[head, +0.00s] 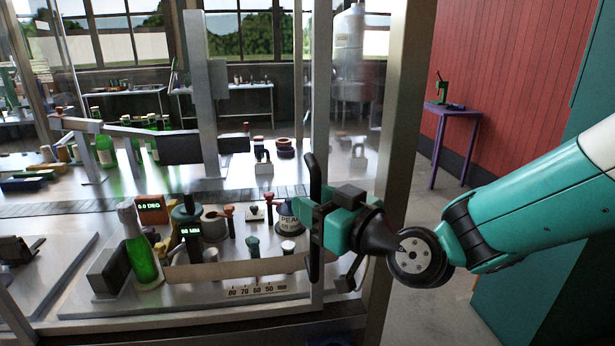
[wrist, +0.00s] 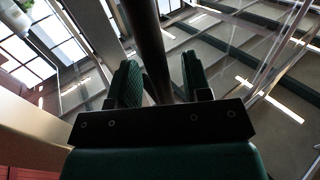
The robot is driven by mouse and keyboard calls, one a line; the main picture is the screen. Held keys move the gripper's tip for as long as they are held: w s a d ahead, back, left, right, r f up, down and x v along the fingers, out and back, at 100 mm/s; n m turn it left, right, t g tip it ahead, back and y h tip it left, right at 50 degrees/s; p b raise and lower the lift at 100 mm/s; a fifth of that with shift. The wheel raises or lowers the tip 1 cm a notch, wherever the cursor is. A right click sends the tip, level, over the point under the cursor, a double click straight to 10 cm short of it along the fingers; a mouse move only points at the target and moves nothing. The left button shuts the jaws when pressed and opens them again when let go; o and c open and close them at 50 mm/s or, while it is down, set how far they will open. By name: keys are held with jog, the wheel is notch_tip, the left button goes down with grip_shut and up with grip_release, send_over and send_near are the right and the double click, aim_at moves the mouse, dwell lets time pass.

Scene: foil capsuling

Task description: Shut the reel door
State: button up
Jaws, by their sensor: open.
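The reel door appears as a clear, metal-framed panel across the machine front; its upright edge (head: 320,90) stands behind my gripper. I cannot tell how far it stands open. A dark upright handle bar (head: 312,175) shows at this edge. My gripper (head: 322,215) is at the bar's middle, reaching in from the right. In the wrist view the dark bar (wrist: 149,40) runs between the two open fingers of my gripper (wrist: 160,85), with space beside it. I cannot tell whether a finger touches it. My gripper's body hides part of the bar.
Behind the clear panel, a green bottle (head: 142,255) and several small tools stand on the bench. A thick metal post (head: 395,150) rises just right of my gripper. A purple side table (head: 455,120) stands farther back. Open floor (head: 440,210) lies right of the post.

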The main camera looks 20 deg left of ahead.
jog(key=shift+p+x, duration=0.3)
jog(key=shift+x, duration=0.75)
